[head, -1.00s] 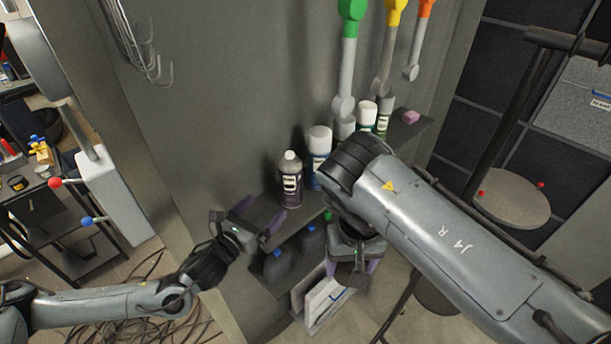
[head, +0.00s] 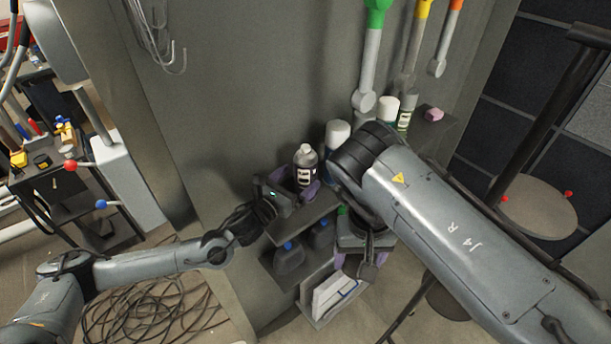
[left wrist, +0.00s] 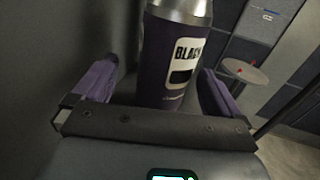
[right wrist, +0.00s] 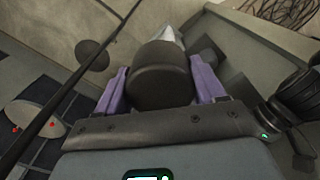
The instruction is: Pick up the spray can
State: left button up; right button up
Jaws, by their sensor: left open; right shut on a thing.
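The spray can (head: 305,166) stands upright on the shelf in the head view, with a grey top and a dark body. In the left wrist view the can (left wrist: 172,60) shows a white label reading "BLACK" and stands between the purple fingers. My left gripper (head: 297,184) is open, with a finger on each side of the can. My right gripper (right wrist: 165,85) is shut on a dark round-ended thing (right wrist: 160,75) with a pale pointed part beyond it. What this thing is, I cannot tell.
White-capped cans (head: 337,133) stand to the right of the spray can, partly behind my right arm. Dark jugs with blue caps (head: 289,255) sit on the lower shelf. A grey wall rises close behind. A round stool (head: 535,207) stands at right.

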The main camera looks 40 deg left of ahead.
aim_at(311, 159)
pick_arm(q)
jog(key=w, duration=0.4)
jog(key=shift+w+d+r, duration=0.1)
jog(key=shift+d+r, duration=0.1)
jog(key=shift+d, duration=0.1)
pick_arm(e)
jog(key=shift+r, duration=0.3)
pick_arm(q)
jog(key=shift+w+f, duration=0.1)
jog(key=shift+w, duration=0.25)
jog(key=c, duration=1.2)
jog(key=shift+o, duration=0.2)
jog(key=shift+p, duration=0.3)
